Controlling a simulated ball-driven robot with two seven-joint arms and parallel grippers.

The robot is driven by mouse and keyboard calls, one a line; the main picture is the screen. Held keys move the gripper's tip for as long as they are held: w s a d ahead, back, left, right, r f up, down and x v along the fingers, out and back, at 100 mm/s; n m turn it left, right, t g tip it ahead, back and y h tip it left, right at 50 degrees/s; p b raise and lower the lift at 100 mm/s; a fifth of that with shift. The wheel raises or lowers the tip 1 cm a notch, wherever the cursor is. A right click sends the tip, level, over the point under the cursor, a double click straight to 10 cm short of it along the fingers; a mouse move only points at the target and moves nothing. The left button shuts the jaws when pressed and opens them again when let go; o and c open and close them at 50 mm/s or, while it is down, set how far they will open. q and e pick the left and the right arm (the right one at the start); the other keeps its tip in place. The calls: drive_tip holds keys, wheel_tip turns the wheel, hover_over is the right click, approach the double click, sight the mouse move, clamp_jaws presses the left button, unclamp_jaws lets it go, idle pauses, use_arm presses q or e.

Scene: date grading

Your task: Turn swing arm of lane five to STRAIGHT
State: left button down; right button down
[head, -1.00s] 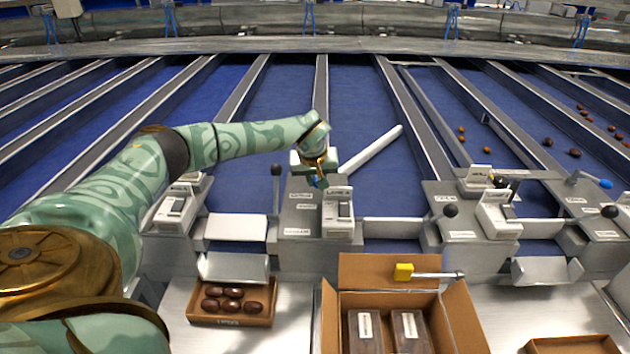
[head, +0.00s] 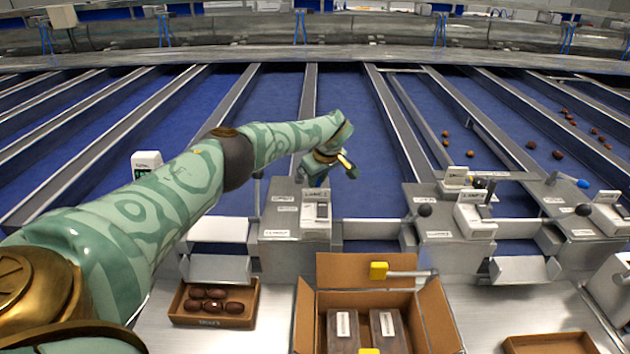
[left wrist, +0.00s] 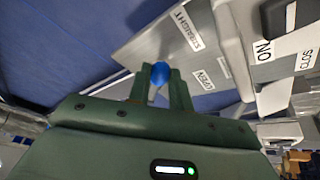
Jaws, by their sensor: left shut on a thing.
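The lane's grey control box (head: 282,222) stands at the middle in the head view, with a switch on its right side. My left gripper (head: 316,181) is over its far edge. In the left wrist view, the blue knob (left wrist: 160,73) of the swing arm sits between the fingers of my left gripper (left wrist: 160,84), which is shut on it. A STRAIGHT label (left wrist: 189,29) and an OPEN label (left wrist: 203,80) lie on the box's plate beside the knob. The white swing arm bar is not visible in the head view; my arm covers part of the lane. My right gripper is out of view.
An open cardboard box (head: 367,270) and a small tray of dates (head: 213,303) stand in front. Other control boxes, one with a black-knobbed lever (head: 424,210), stand to the right. Loose dates (head: 558,155) lie on the right lanes.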

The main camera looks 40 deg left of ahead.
use_arm(q)
drive_tip(key=shift+w+r+n, duration=0.1)
drive_tip(key=shift+w+n, duration=0.05)
drive_tip(key=shift+n, duration=0.15)
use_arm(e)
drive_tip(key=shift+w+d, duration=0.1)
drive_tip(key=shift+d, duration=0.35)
use_arm(q)
drive_tip(key=c, duration=1.3)
unclamp_jaws()
drive_tip(key=shift+w, duration=0.1)
drive_tip(key=shift+o, duration=0.2)
drive_tip(key=p+v, duration=0.3)
drive_tip(key=v, duration=1.3)
drive_tip(key=shift+d, duration=0.3)
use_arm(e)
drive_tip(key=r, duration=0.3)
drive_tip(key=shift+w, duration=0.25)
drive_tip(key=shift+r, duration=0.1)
